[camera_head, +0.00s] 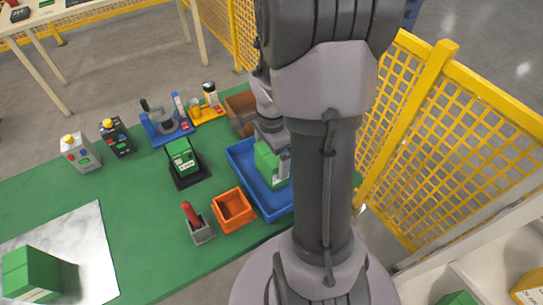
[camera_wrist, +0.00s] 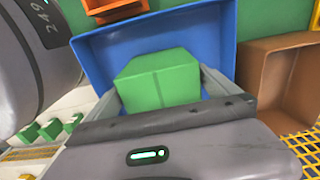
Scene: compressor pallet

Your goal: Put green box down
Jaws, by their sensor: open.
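A plain green box (camera_head: 266,162) sits in the blue tray (camera_head: 256,194) on the green table, partly hidden behind my arm. In the wrist view, the green box (camera_wrist: 160,80) lies between the two fingers of my gripper (camera_wrist: 158,90), inside the blue tray (camera_wrist: 90,50). The fingers are open, one on each side of the box. The right finger is very near the box's side; I cannot tell whether it touches. My gripper (camera_head: 273,152) is low in the tray in the head view. The tray's right part is hidden by my arm.
Another green box (camera_head: 182,157) sits on a black holder, and one (camera_head: 30,272) on a metal sheet. An orange bin (camera_head: 233,209), a brown bin (camera_wrist: 284,75) and a red-handled part (camera_head: 196,222) stand near the tray. A yellow fence (camera_head: 425,130) stands right.

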